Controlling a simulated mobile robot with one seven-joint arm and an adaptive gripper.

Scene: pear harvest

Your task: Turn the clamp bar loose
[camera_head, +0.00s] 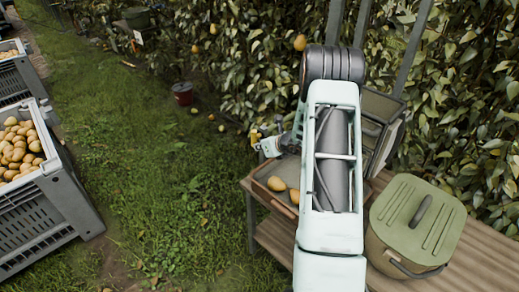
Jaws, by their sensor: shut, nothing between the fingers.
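My arm rises through the middle of the head view and hides much of the bench behind it. My gripper (258,138) shows small past the arm's left side, above the far left corner of the bench. It is shut, with nothing seen in it. A small yellow part shows close by it; I cannot tell whether they touch. I cannot make out the clamp bar for sure; it may be hidden by my arm or wrist. A grey framed box (381,122) stands on the bench just right of my arm, partly hidden.
A brown tray (262,193) with pears lies on the wooden bench (462,268). A green-lidded pot (416,222) stands at the right. Grey crates (62,205) of pears stand at the left. Leafy trees and grey posts line the back.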

